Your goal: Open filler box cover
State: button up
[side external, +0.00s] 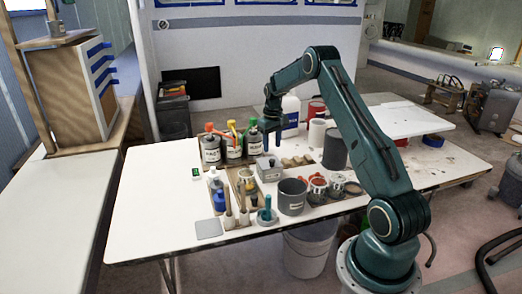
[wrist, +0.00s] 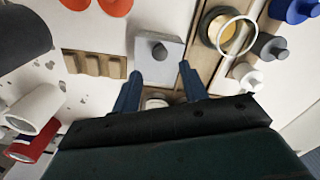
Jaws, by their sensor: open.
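The filler box (side external: 269,173) is a small pale grey box with a label, standing among the supplies on the white table. My gripper (side external: 271,139) points down above the table, behind and above the box in the side view. In the wrist view my gripper (wrist: 157,75) is open and empty, with its two blue fingers apart near the cover's lower edge. The knob lies beyond the fingertips, roughly in line with the gap, and appears untouched.
Labelled bottles (side external: 211,150) with coloured caps stand left of my gripper. A grey bucket (side external: 292,196) and small open cans (side external: 317,189) stand in front. The table's left part is clear.

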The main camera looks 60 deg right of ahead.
aim_at(272, 160)
jog(key=shift+f, duration=3.25)
grip_shut()
